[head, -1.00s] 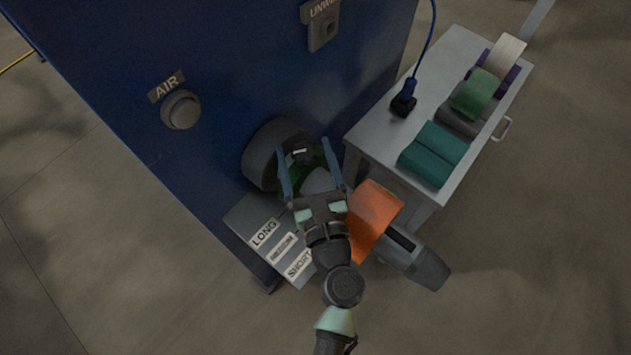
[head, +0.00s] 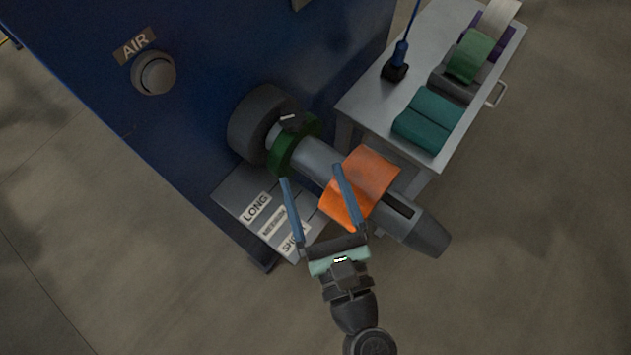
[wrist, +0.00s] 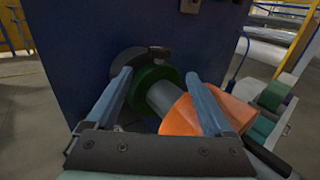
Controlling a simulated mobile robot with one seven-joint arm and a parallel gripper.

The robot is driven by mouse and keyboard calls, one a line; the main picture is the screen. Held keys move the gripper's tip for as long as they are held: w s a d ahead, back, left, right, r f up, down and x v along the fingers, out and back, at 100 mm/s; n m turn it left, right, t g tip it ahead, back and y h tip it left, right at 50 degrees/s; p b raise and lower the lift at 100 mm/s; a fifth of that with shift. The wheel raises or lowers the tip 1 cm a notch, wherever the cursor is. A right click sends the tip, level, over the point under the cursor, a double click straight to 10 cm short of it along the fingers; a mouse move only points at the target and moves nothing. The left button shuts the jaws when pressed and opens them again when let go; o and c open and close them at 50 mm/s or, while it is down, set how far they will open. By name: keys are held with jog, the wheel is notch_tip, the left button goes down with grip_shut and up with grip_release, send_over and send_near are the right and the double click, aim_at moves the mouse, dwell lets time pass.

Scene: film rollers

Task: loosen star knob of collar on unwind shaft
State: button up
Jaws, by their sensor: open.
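The unwind shaft (head: 317,158) is a grey cylinder that sticks out of the blue machine cabinet toward the lower right. A green collar (head: 302,152) sits around it near the cabinet, with a dark star knob (head: 292,121) on its top. In the wrist view the collar (wrist: 150,85) shows between my fingers, with the dark knob (wrist: 158,51) above it. An orange roll (head: 370,172) sits around the shaft farther out. My gripper (head: 312,173) is open and empty, its two blue fingers pointing toward the collar, apart from the knob.
A panel labelled LONG, MEDIUM and SHORT (head: 237,190) lies below the shaft. A grey cart (head: 367,98) with several coloured rolls and a blue corded tool (head: 397,65) stands at right. An AIR button (head: 154,74) is on the cabinet (head: 210,40).

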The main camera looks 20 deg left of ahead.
aim_at(289, 106)
jog(key=shift+w, duration=0.1)
jog(key=p+x, duration=0.1)
jog(key=x, duration=0.6)
jog(key=p+x, duration=0.2)
jog(key=x, duration=0.6)
jog(key=shift+w+a+r, duration=0.15)
jog(key=shift+a+r, duration=0.1)
jog(key=shift+a, duration=0.05)
